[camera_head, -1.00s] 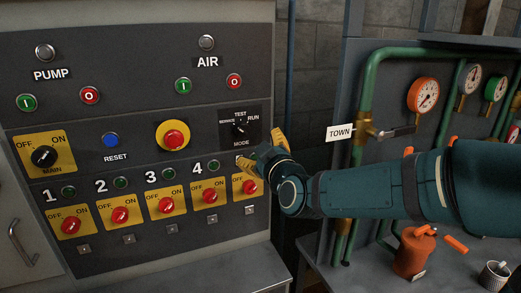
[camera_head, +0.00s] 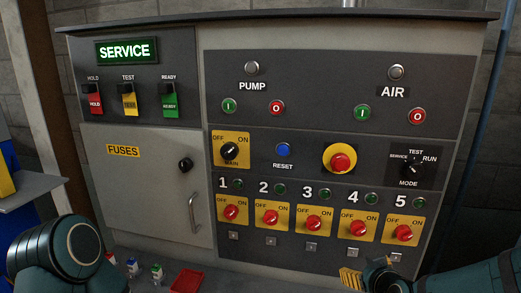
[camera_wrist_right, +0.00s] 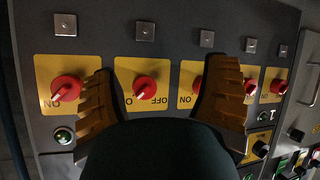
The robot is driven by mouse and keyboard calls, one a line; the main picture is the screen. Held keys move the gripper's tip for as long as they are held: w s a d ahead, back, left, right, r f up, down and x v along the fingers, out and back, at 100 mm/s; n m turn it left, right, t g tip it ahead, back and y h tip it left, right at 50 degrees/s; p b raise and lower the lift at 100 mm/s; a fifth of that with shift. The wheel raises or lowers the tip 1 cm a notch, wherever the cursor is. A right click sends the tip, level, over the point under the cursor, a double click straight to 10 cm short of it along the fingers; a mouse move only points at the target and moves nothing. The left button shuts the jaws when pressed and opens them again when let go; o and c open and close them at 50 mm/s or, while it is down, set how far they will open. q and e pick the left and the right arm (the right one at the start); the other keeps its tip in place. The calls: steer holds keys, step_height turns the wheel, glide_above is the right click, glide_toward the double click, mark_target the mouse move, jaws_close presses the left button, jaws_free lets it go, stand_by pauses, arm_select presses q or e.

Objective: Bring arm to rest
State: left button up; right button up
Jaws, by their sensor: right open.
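My right gripper (camera_head: 366,272) is at the bottom of the head view, below the row of red switches, with yellow fingers. In the right wrist view my right gripper (camera_wrist_right: 165,70) is open, its fingers spread in front of the inverted panel, with nothing held. Red switch 4 (camera_wrist_right: 145,88) shows between the fingers; red switch 5 (camera_wrist_right: 68,89) is left of them. Whether the fingers touch the panel is unclear. My left arm shows at the lower left of the head view; its gripper is out of view.
The control panel (camera_head: 330,190) fills the middle, with a black mode knob (camera_head: 407,169) and a red stop button (camera_head: 340,162). A green SERVICE sign (camera_head: 125,51) is lit. The fuse door (camera_head: 145,190) is shut. A red tray (camera_head: 187,280) lies at the bottom.

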steer(key=s+a+f+m+g+y, duration=0.1)
steer(key=s+a+f+g, duration=0.2)
steer(key=f, duration=0.6)
steer(key=s+a+f+m+g+y, duration=0.1)
steer(key=s+a+f+g, duration=0.3)
steer(key=s+a+f, duration=0.3)
steer(key=s+a+f+m+g+y, duration=0.1)
steer(key=s+a+f+m+g, duration=0.1)
steer(key=s+a+f, duration=0.3)
steer(key=s+f+g, duration=0.1)
steer(key=s+f, duration=0.2)
steer(key=f, duration=0.3)
steer(key=shift+s+a+f+y, duration=0.3)
steer(key=shift+s+y, duration=0.1)
